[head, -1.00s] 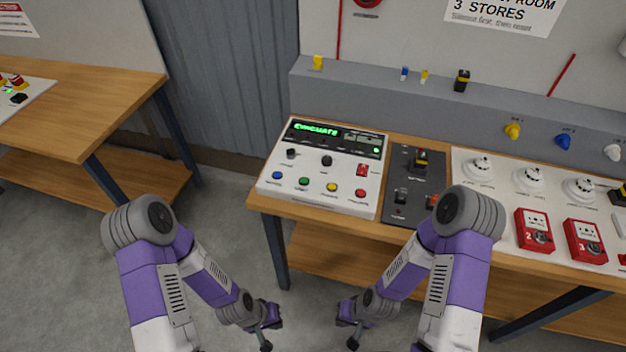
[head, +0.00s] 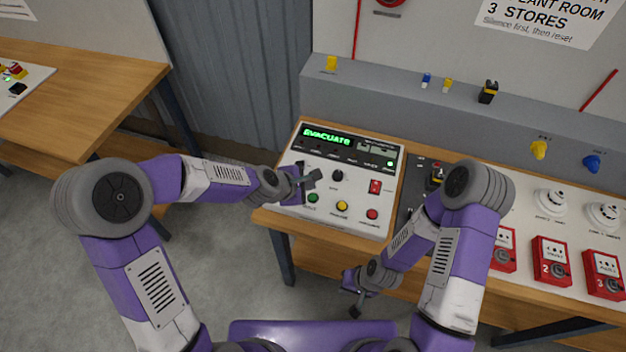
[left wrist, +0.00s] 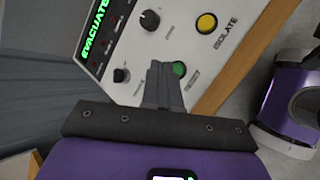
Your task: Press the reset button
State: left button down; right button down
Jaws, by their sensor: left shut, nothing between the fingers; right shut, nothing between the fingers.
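A white control panel (head: 350,222) lies on the bench, its display (head: 330,138) lit green with "EVACUATE". Its front row shows a green button (head: 313,198), a yellow button (head: 342,206) and a red button (head: 372,214); I cannot read which label says reset. The blue button is hidden by my left gripper. My left gripper (head: 313,180) is shut and empty over the panel's left part. In the left wrist view, its fingertips (left wrist: 160,66) overlap the edge of the green button (left wrist: 179,69); contact cannot be told. My right gripper (head: 354,302) is shut and empty before the bench.
The panel also has a black knob (head: 337,175) and a red switch (head: 375,187). A dark plate with switches adjoins it on the right, partly behind my right arm. Red call points (head: 552,262) and white detectors (head: 551,202) stand further right. A grey ledge (head: 400,110) runs behind.

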aim_at(311, 200)
pick_arm(q)
jog(key=r, duration=0.1)
jog(key=w+r, duration=0.1)
jog(key=d+r+n, duration=0.1)
jog(key=shift+w+t, duration=0.25)
jog(key=shift+t, duration=0.05)
pick_arm(e)
jog(key=shift+w+r, duration=0.2)
jog(key=shift+w, duration=0.15)
